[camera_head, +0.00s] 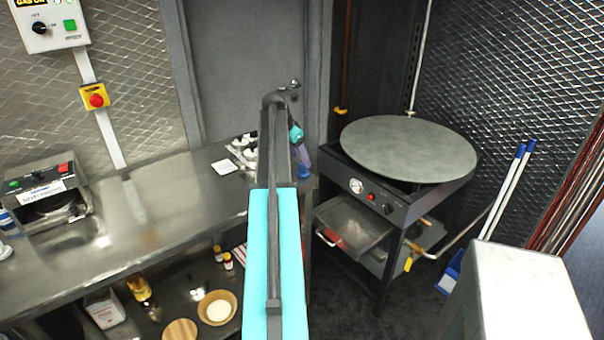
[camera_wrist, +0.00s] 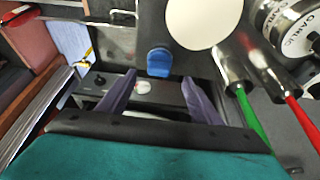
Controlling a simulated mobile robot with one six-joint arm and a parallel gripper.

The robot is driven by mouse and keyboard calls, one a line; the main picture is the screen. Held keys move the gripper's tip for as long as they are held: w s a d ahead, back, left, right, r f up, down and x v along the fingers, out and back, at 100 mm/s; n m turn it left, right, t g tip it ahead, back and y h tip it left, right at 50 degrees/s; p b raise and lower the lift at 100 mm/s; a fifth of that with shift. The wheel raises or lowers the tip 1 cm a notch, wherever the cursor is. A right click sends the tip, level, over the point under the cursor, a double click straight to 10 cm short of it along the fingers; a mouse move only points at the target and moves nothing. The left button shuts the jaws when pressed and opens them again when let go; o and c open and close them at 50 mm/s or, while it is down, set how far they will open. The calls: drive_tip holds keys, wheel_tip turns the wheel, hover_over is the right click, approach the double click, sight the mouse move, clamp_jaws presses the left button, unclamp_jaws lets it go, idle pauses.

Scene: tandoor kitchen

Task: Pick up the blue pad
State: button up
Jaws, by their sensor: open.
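The likely blue pad is a small, rounded blue piece (camera_wrist: 158,62) in the wrist view, near the top centre against a dark surface. My gripper (camera_wrist: 159,78) is open, with its two purple fingers spread apart. The blue piece shows in line with the gap between the fingertips and beyond them. Nothing shows between the fingers. I cannot tell how far away the piece is. In the head view, my arm hides most of my gripper (camera_head: 302,160) beside the counter's right end, and I cannot make out the blue pad there.
A round griddle (camera_head: 410,148) on a dark stand is right of my arm. A steel counter (camera_head: 150,215) runs left, with a small appliance (camera_head: 45,190). In the wrist view, a pale disc (camera_wrist: 203,20) is beside the blue piece, and green (camera_wrist: 252,125) and red (camera_wrist: 303,122) handles are at right.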

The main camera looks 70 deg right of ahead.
drive_tip(key=shift+p+x, duration=1)
drive_tip(key=shift+x, duration=1.55)
drive_tip(key=shift+a, duration=0.1)
drive_tip(key=c, duration=1.1)
drive_tip(key=shift+r, duration=0.15)
drive_tip(key=shift+r+b, duration=0.8)
drive_tip(key=shift+r, duration=0.6)
drive_tip(key=shift+s+a+r, duration=0.1)
drive_tip(key=shift+a+r, duration=0.05)
drive_tip(key=shift+a, duration=0.1)
drive_tip(key=s+a+b, duration=0.1)
drive_tip(key=s+a, duration=0.1)
drive_tip(key=a, duration=0.2)
drive_tip(key=s+a+r+b, duration=0.1)
drive_tip(key=s+a, duration=0.1)
drive_tip(key=a, duration=0.3)
drive_tip(key=s+a+b, duration=0.1)
drive_tip(key=s+a, duration=0.2)
drive_tip(key=a, duration=0.1)
drive_tip(key=shift+s+a+r+b, duration=0.1)
drive_tip(key=shift+a+r+b, duration=0.15)
drive_tip(key=shift+a+b, duration=0.1)
